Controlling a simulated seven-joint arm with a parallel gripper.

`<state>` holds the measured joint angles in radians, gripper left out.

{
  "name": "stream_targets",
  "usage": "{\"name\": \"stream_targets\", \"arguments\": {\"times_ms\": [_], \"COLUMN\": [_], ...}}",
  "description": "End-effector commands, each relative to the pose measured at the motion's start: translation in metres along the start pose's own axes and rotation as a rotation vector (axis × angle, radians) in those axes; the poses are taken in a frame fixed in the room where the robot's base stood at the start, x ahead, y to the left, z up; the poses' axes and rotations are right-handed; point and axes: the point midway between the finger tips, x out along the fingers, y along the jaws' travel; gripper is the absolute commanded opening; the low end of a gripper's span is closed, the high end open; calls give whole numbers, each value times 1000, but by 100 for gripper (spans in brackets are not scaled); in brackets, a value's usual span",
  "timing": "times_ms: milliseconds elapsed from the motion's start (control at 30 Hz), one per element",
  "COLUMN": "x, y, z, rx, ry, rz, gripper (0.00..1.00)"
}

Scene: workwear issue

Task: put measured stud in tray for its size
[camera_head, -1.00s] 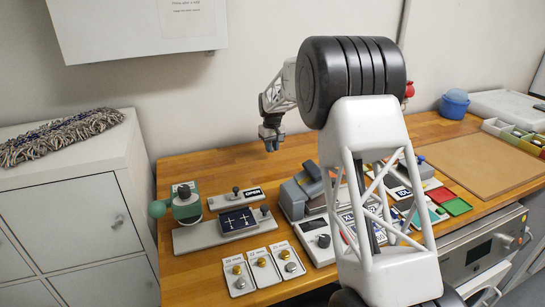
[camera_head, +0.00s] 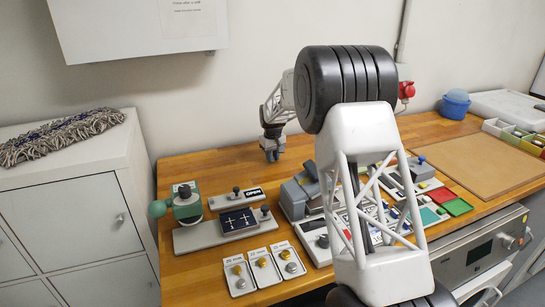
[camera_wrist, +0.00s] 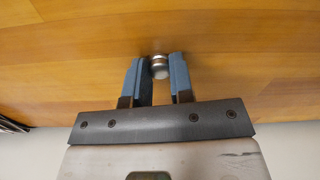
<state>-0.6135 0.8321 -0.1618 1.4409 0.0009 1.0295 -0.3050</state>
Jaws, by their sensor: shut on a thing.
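My gripper (camera_head: 272,155) is above the back of the wooden table in the head view. In the wrist view its blue-grey fingers (camera_wrist: 158,78) are shut on a round silver metal stud (camera_wrist: 159,66) at their tips. In the head view the stud cannot be made out. Three small pale trays stand in a row at the front: left tray (camera_head: 240,289), middle tray (camera_head: 265,280) and right tray (camera_head: 290,274). Each has a label, too small to read surely, and round gold or silver pieces in it.
A grey fixture (camera_head: 205,236) with a green clamp (camera_head: 187,204), a dark marked plate (camera_head: 238,221) and an "OPEN" sign (camera_head: 253,193) stands behind the trays. Grey devices (camera_head: 297,197) stand to the right, partly hidden by my arm. The table's back left is clear.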

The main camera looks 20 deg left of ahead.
Motion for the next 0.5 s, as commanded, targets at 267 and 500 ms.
{"name": "stream_targets", "arguments": {"times_ms": [267,500], "x": [1,2], "y": [0,0], "z": [0,0], "rx": [0,0], "ry": [0,0], "rz": [0,0], "gripper": [0,42]}}
